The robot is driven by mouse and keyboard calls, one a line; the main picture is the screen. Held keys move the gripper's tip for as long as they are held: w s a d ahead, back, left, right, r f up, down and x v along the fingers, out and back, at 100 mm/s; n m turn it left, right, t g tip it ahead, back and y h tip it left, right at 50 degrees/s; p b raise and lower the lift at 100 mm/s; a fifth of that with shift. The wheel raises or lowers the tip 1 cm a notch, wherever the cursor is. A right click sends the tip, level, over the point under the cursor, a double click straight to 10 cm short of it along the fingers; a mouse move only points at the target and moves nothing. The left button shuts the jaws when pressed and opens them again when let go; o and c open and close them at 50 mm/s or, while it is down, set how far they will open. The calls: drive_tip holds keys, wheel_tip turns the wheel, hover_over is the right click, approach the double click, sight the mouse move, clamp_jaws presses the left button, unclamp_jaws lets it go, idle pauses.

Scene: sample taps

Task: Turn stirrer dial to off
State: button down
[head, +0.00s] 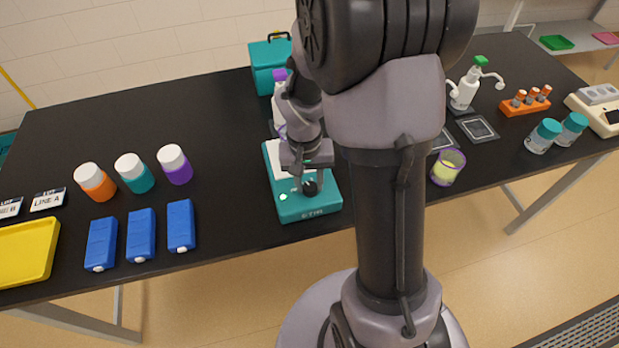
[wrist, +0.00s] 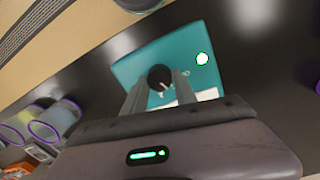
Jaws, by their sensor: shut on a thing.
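The teal stirrer (head: 299,207) stands near the front edge of the black table, with "STIR" on its front. Its black dial (head: 311,188) is on the front part of its top, and a small lit spot (head: 284,197) is to the left of it. In the wrist view the round dial (wrist: 160,77) shows a pale pointer line and sits between the two fingers of my gripper (wrist: 157,88). The fingers are shut on the dial. The lit spot (wrist: 202,58) glows white-green on the stirrer's teal top (wrist: 137,66). The dial's markings are mostly hidden or too small to read.
A purple-rimmed cup (head: 448,167) stands right of my arm. Several blue blocks (head: 141,235), capped jars (head: 133,172) and a yellow tray (head: 27,252) are on the left. My arm hides part of the table.

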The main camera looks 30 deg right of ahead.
sight(306, 189)
drive_tip(key=n+p, duration=0.2)
drive_tip(key=n, duration=0.3)
drive_tip(key=shift+r, duration=0.1)
drive_tip(key=shift+n+p, duration=0.85)
drive_tip(key=shift+n, duration=1.25)
drive_tip(key=c, duration=1)
unclamp_jaws()
wheel_tip(306, 189, up, 17)
drive_tip(key=a+p, duration=0.1)
drive_tip(key=p, duration=0.5)
drive_tip(key=shift+s, duration=0.25)
